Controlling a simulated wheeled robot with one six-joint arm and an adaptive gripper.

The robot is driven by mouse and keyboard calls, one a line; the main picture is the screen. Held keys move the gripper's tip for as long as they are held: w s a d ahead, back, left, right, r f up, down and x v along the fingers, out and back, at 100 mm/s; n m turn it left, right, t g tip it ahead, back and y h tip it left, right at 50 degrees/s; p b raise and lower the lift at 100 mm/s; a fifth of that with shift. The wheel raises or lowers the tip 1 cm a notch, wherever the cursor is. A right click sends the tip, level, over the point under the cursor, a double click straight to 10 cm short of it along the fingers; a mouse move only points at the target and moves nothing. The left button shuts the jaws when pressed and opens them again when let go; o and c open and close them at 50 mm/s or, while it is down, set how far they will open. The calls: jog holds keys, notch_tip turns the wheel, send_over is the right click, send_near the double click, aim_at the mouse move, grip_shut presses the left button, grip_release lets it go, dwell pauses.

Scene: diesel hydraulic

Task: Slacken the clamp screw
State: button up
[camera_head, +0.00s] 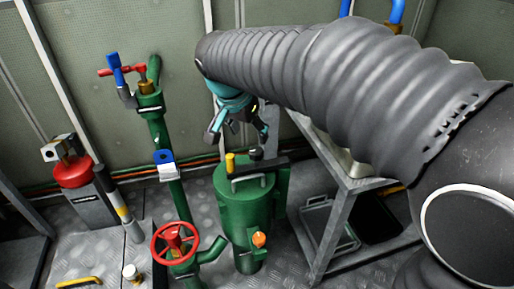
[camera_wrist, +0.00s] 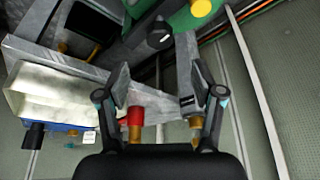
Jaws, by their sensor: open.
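My gripper (camera_head: 238,130) is open and empty, above the top of a green canister (camera_head: 245,212). In the wrist view its two fingers (camera_wrist: 160,88) are spread apart with nothing between them. The canister lid has a yellow cap (camera_head: 230,163), a black knob (camera_head: 256,154) and a dark bar across it. The black knob (camera_wrist: 159,36) and the yellow cap (camera_wrist: 201,8) also show at the top of the wrist view, beyond the fingertips and apart from them. I cannot tell for sure which part is the clamp screw.
A green pipe (camera_head: 160,135) with a red handwheel (camera_head: 174,242) stands left of the canister. A grey metal frame (camera_head: 335,225) stands close on its right. An orange fitting (camera_head: 259,239) sits on the canister's front. A red-topped device (camera_head: 72,171) stands at the far left.

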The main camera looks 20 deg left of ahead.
aim_at(256, 150)
jog(key=x, duration=0.8)
jog(key=shift+w+f, duration=0.1)
jog(key=shift+f, duration=0.1)
jog(key=shift+c, duration=0.2)
jog(key=c, duration=1.1)
